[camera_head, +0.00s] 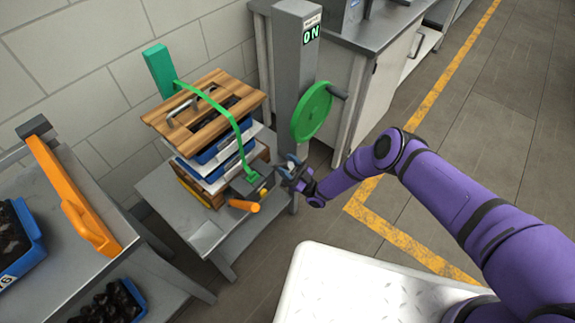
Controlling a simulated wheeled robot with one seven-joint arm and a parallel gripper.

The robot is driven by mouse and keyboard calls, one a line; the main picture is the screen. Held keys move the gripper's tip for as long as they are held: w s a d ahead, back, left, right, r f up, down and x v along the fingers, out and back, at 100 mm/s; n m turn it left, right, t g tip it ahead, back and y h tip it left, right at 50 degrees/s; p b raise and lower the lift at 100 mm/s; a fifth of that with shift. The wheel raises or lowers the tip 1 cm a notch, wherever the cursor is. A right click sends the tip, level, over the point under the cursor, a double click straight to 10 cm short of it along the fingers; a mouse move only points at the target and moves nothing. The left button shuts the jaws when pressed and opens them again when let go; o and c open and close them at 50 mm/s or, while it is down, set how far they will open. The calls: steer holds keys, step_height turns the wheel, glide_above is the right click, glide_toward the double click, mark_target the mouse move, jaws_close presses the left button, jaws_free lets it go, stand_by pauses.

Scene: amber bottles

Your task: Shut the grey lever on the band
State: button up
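A green band (239,132) runs from a green block (160,70) over a stack of trays with a wooden lid (205,108), and down its front right side. At the band's lower end is a grey buckle part (247,187), which I take to hold the grey lever; its exact position is too small to tell. A short orange handle (244,206) sticks out just below it. My gripper (288,172) is just right of the grey part, close to it. I cannot tell whether they touch or whether the fingers are open.
The stack stands on a grey table (205,235). A bench with an orange bar (75,200) and blue trays is at left.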

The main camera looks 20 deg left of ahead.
steer(key=v, duration=0.7)
steer(key=shift+d+f, duration=0.15)
steer(key=shift+f, duration=0.1)
